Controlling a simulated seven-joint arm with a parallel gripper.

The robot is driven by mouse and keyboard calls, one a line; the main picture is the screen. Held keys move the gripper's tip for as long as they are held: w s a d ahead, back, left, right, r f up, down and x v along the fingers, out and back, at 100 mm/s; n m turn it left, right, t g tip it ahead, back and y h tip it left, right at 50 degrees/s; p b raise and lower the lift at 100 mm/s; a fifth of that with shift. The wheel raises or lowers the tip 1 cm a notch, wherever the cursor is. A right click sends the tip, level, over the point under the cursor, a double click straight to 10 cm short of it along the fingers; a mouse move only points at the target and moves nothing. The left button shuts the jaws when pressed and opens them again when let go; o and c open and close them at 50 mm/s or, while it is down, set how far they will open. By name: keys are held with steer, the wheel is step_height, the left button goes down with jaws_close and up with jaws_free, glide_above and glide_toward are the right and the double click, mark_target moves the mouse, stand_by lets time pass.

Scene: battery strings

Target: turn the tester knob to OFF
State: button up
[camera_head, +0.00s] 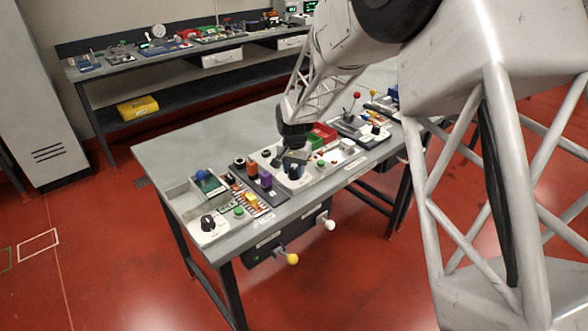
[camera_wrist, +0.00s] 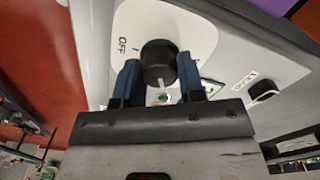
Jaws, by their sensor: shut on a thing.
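The tester knob (camera_wrist: 158,60) is a round black knob on a white panel (camera_wrist: 200,30) in the wrist view. The word OFF (camera_wrist: 123,45) is printed on the panel to the knob's left, with a short mark beside it. My gripper (camera_wrist: 158,75) has its two blue fingers on either side of the knob, shut on it. A small pale mark shows at the knob's lower edge; I cannot tell surely where the knob points. In the head view my gripper (camera_head: 296,156) is down at the middle of the bench, largely covering the knob.
The grey bench (camera_head: 165,150) carries several devices close around my gripper. Another white panel with a black knob (camera_head: 208,222) sits at the bench's left end.

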steer(key=shift+m, duration=5.8)
steer(key=m, duration=0.4)
steer(key=shift+m, duration=0.4)
